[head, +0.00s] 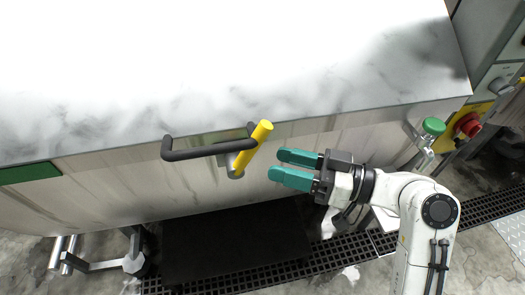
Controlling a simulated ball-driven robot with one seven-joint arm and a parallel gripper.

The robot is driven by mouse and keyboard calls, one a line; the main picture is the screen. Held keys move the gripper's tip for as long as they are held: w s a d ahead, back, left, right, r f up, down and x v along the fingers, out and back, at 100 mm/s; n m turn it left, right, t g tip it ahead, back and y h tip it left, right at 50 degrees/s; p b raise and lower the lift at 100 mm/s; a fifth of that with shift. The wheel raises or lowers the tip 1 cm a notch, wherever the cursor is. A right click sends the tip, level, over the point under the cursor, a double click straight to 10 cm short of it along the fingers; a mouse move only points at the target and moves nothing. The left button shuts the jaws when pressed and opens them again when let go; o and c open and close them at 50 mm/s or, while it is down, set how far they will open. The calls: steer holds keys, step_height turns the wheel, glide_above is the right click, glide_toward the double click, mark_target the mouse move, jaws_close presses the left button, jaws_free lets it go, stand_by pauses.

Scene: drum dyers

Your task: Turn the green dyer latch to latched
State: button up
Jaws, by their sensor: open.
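A yellow latch lever (257,143) stands out from the front of the metal dyer (110,195), tilted with its upper end to the right. Its lower end meets a grey pivot (232,166). A green plate (30,173) is on the dyer's front at the left. My gripper (278,165) has teal fingers that are apart and empty. They point left toward the lever and lie just right of it, with a small gap in the picture. Whether they are at the lever's depth I cannot tell.
A dark bar handle (205,150) runs left from behind the lever. A green knob (433,126) and a red button (469,125) on yellow are at the right. A dark floor grating (240,277) lies below. The dyer's pale top (230,60) is bare.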

steer(key=p+x, duration=0.1)
steer(key=x, duration=0.5)
steer(key=shift+a, duration=0.35)
steer(key=shift+c, duration=0.5)
jaws_close()
